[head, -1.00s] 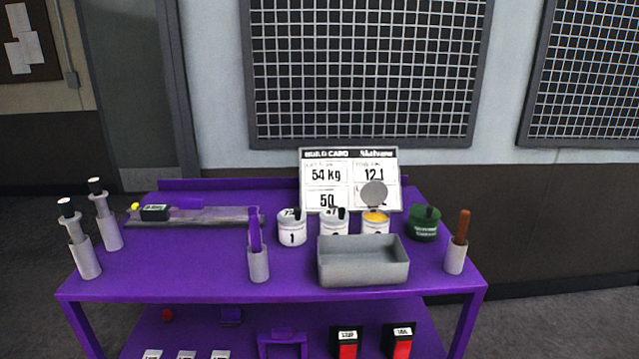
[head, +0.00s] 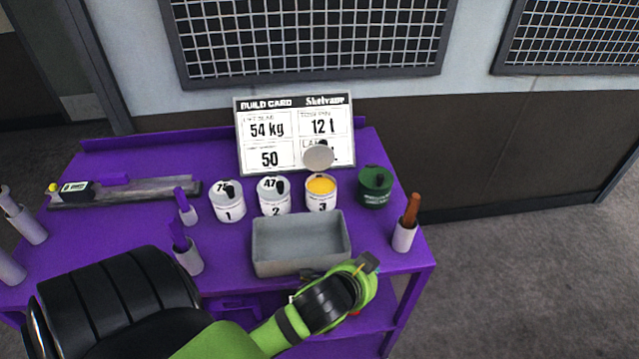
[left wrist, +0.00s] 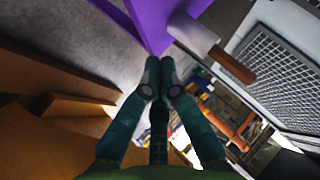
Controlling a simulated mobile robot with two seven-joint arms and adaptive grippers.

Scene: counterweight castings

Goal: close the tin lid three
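Tin three (head: 322,196) is white, marked 3, and stands on the purple bench with yellow contents showing. Its round grey lid (head: 318,157) stands raised at the tin's back, in front of the build card. My left gripper (head: 366,266) is at the bench's front edge, in front of and right of the grey tray, well short of the tin. In the left wrist view its two fingers (left wrist: 164,72) come together at the tips with nothing visible between them. The tin is not made out in that view. My right gripper is out of view.
Tins one (head: 228,203) and two (head: 274,198) stand left of tin three, a green tin (head: 375,187) right of it. A grey tray (head: 262,262) lies in front. A white holder (head: 403,238) with a brown-handled tool (head: 412,208) stands near the right edge.

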